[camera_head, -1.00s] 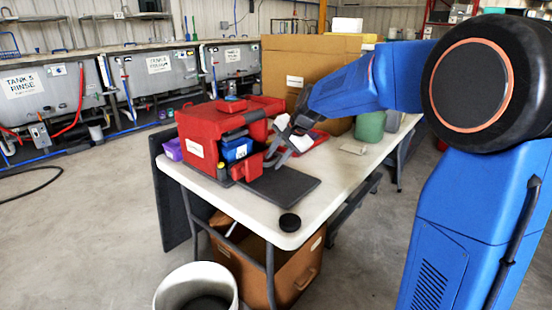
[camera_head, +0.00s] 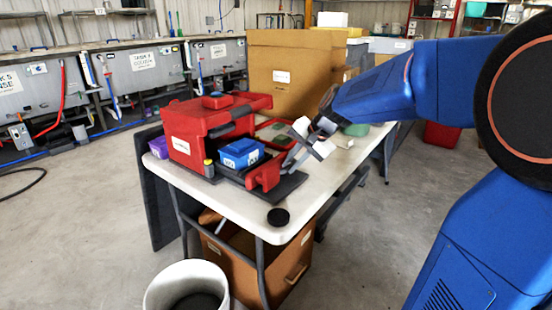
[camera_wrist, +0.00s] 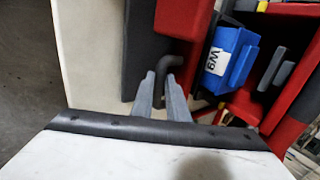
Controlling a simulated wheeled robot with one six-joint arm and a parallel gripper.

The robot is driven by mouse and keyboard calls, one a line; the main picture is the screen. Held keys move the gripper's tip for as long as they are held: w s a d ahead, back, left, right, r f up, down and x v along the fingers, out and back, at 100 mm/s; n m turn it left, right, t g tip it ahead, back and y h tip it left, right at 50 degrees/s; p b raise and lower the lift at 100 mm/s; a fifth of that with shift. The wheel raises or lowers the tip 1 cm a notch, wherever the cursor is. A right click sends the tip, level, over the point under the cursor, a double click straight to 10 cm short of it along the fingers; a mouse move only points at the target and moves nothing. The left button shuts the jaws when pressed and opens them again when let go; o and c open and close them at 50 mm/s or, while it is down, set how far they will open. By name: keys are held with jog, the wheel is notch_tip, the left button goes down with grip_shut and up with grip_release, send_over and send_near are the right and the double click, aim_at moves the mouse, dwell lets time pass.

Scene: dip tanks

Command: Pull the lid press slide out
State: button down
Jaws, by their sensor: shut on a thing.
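The red lid press (camera_head: 205,125) stands on the white table. Its slide carries a red end block (camera_head: 264,174) and a blue box (camera_head: 241,153), and both sit outside the press body at its front right. The wrist view shows the blue box, labelled W9 (camera_wrist: 228,58), and a dark bent handle (camera_wrist: 180,62) beside the red block (camera_wrist: 183,18). My gripper (camera_wrist: 160,80) is shut on this handle, its two grey fingers on either side. In the head view my gripper (camera_head: 288,160) is just right of the red block. The handle's grasped part is partly hidden by the fingers.
A black mat lies under the slide. A black puck (camera_head: 278,217) sits near the table's front corner. A large cardboard box (camera_head: 283,90) stands behind my arm. A white bucket (camera_head: 187,287) is on the floor in front.

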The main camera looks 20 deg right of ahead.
jog(key=s+d, duration=0.1)
jog(key=s, duration=0.1)
jog(key=s+d, duration=0.3)
jog(key=s, duration=0.1)
jog(key=shift+s+d, duration=0.1)
jog(key=shift+d, duration=0.2)
jog(key=c, duration=1.7)
grip_release()
jog(key=v, duration=1.7)
jog(key=shift+s+r, duration=0.15)
jog(key=shift+r, duration=0.05)
jog(key=s+a+f+n+h, duration=0.1)
jog(key=s+a+f+n, duration=0.2)
jog(key=s+f, duration=0.3)
jog(key=s+a+f+n+h, duration=0.1)
jog(key=s+a+f+n, duration=0.2)
jog(key=s+f, duration=0.3)
jog(key=s+a+f+n+h, duration=0.2)
jog(key=s+f+n, duration=0.2)
jog(key=s+f, duration=0.2)
jog(key=shift+s+a+f+n, duration=0.15)
jog(key=shift+a+f, duration=0.05)
jog(key=shift+f, duration=0.25)
jog(key=shift+s+a+f+n, duration=0.15)
jog(key=shift+a+f, duration=0.05)
jog(key=shift+f, duration=0.3)
